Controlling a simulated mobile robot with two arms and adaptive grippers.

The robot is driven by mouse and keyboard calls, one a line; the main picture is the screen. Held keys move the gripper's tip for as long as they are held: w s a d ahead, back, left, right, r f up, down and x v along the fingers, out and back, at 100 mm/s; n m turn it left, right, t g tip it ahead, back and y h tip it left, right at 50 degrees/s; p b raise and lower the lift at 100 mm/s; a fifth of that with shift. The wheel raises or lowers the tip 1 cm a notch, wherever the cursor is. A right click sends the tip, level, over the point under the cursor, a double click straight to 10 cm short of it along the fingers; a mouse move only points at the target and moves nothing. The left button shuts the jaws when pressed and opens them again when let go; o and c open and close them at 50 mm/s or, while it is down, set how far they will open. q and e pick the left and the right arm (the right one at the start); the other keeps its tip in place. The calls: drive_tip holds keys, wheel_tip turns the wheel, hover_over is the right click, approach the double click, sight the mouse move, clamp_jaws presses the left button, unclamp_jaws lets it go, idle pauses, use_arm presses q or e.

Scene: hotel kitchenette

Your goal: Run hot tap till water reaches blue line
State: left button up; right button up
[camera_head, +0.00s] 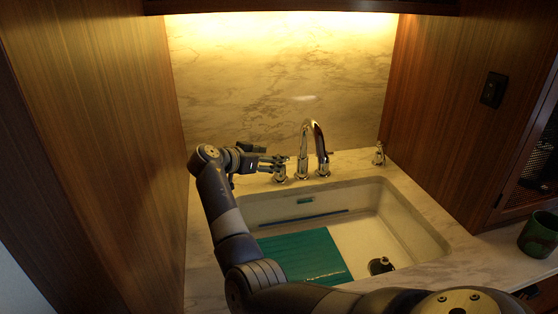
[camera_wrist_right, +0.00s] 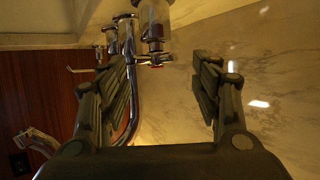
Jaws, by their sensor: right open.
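The chrome tap has an arched spout (camera_head: 307,140) with a handle on each side. The left handle (camera_head: 279,172) is beside my right gripper (camera_head: 277,162); the right handle (camera_head: 323,166) is clear of it. In the right wrist view, my right gripper (camera_wrist_right: 165,95) is open and empty, with the nearest handle (camera_wrist_right: 153,30) and its small lever ahead of the gap between the fingers. I cannot tell whether they touch. A dark blue line (camera_head: 303,218) runs along the sink's back wall. No water stream is visible from the spout. My left gripper is out of view.
The white sink (camera_head: 410,231) holds a green ribbed board (camera_head: 300,255) and a dark drain piece (camera_head: 381,265). A small chrome fixture (camera_head: 379,154) stands at the back right. A green mug (camera_head: 538,236) is on the right. Wood panels close in both sides.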

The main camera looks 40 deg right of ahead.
drive_tip(key=shift+p+x, duration=0.45)
drive_tip(key=shift+x, duration=2.2)
drive_tip(key=shift+r, duration=0.1)
drive_tip(key=c, duration=1)
drive_tip(key=shift+c, duration=0.2)
